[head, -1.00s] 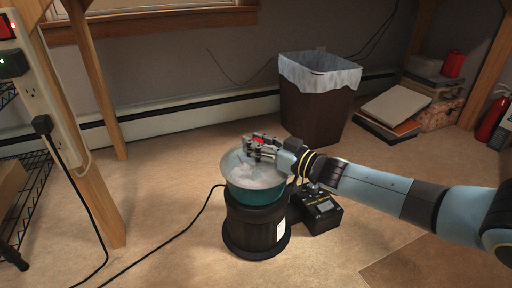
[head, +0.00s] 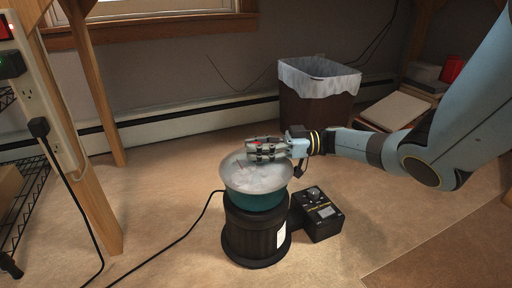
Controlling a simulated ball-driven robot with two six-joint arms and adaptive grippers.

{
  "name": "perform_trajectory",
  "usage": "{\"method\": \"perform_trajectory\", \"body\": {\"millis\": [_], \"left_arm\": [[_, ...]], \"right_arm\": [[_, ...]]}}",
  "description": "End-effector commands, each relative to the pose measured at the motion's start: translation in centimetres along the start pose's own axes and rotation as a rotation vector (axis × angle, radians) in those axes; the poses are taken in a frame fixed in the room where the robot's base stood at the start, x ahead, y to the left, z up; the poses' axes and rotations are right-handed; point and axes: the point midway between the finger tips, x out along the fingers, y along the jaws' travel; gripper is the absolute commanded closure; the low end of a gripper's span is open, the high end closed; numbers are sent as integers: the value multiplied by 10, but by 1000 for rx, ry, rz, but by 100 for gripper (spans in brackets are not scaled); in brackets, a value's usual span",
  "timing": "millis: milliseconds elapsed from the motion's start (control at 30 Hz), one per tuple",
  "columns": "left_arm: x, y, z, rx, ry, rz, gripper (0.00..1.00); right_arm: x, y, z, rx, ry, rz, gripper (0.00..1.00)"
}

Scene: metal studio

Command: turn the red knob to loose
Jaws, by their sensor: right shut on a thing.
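My right gripper (head: 267,149) is over the bowl of a tumbler-like machine, at its back right part. It is shut on the red knob (head: 256,143), of which only a small red bit shows between the fingers. The bowl (head: 240,185) is teal with a pale rim and holds greyish-white material. It sits on a black cylindrical base (head: 250,235). The knob's turn angle and its mount are hidden by the fingers. My left gripper is out of view.
A black control box (head: 320,217) with a dial stands right of the base. A lined trash bin (head: 318,100) is behind. A cable (head: 165,247) runs left across the floor. A wooden post and power strip (head: 38,90) stand at left. Floor in front is clear.

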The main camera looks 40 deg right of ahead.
Motion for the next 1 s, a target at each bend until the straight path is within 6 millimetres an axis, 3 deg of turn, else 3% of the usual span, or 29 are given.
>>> {"method": "perform_trajectory", "body": {"millis": [767, 800, 1000], "left_arm": [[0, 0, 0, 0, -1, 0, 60], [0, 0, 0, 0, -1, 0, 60], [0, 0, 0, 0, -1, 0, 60]], "right_arm": [[0, 0, -1, -2, 1, -103, 100], [0, 0, -1, -3, 1, -103, 68], [0, 0, 0, -2, 1, -102, 43]]}}
